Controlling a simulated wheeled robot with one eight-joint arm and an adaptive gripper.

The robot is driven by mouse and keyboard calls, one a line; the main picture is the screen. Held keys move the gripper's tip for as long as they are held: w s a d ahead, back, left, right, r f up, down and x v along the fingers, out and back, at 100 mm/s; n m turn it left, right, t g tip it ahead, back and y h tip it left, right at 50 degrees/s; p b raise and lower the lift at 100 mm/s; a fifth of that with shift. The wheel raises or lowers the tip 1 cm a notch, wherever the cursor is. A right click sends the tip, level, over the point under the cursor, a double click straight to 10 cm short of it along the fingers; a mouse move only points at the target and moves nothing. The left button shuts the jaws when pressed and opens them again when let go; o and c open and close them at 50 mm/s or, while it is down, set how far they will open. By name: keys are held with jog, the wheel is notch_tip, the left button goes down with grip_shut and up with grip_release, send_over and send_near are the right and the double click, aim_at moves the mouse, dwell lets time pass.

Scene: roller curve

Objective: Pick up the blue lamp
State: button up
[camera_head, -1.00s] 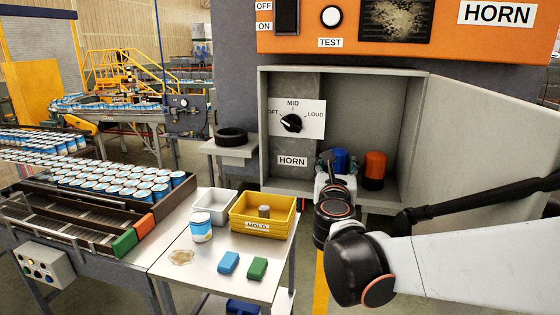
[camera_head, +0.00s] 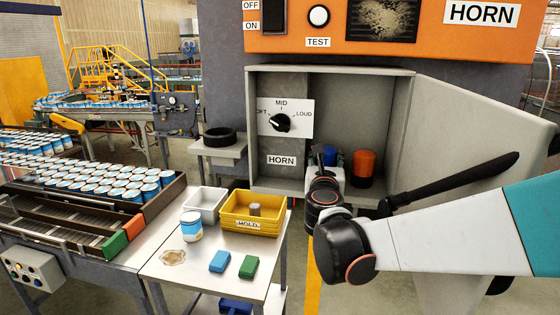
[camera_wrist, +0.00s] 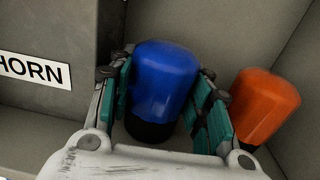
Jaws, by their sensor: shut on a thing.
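The blue lamp (camera_wrist: 164,82) has a rounded blue dome on a black base. It stands in the open grey cabinet, beside the orange lamp (camera_wrist: 266,104), which is to its right. My gripper (camera_wrist: 167,100) has its green-padded fingers on both sides of the blue lamp, shut on it. The lamp's lower front is partly hidden by the gripper's body. In the head view the blue lamp (camera_head: 331,158) shows only in part behind my gripper (camera_head: 326,165), and the orange lamp (camera_head: 364,166) stands clear to the right.
The grey cabinet (camera_head: 408,110) has side walls close around the lamps, and its door (camera_head: 450,125) hangs open at right. A dial (camera_head: 281,122) is on the back left. A table (camera_head: 212,268) at lower left holds a yellow bin (camera_head: 232,225), a can and blocks.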

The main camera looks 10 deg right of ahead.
aim_at(326, 151)
jog(key=shift+r, duration=0.1)
jog(key=shift+s+a+r+b, duration=0.15)
jog(key=shift+s+r+b, duration=0.15)
jog(key=shift+b, duration=0.05)
notch_tip(326, 151, up, 6)
jog(key=shift+a+r+b, duration=0.1)
jog(key=shift+b, duration=0.3)
jog(key=shift+s+a, duration=0.15)
jog(key=shift+s, duration=0.5)
jog(key=shift+s+f, duration=0.15)
jog(key=shift+f, duration=0.15)
jog(key=b+v, duration=0.2)
jog(key=v, duration=1.5)
jog(key=shift+s+a+r, duration=0.3)
jog(key=shift+a+r, duration=0.05)
jog(key=shift+r, duration=0.05)
